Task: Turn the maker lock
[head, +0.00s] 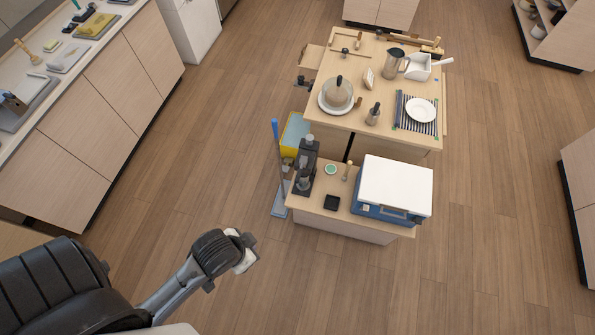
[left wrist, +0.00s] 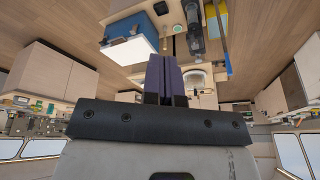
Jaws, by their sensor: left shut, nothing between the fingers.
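A dark coffee maker (head: 306,163) stands upright at the left end of the low wooden counter in the head view. It also shows upside down at the top of the left wrist view (left wrist: 195,32). Its lock is too small to make out. My left gripper (head: 246,252) is in front of and to the left of that counter, well apart from the maker. In the left wrist view its fingers (left wrist: 166,78) are together with nothing between them. My right gripper is in neither view.
A blue box with a white lid (head: 395,187) fills the counter's right part. A black square item (head: 331,202) lies beside the maker. A blue-handled broom (head: 278,150) stands left of the counter. A laden table (head: 330,115) is behind. Open floor lies around my left gripper.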

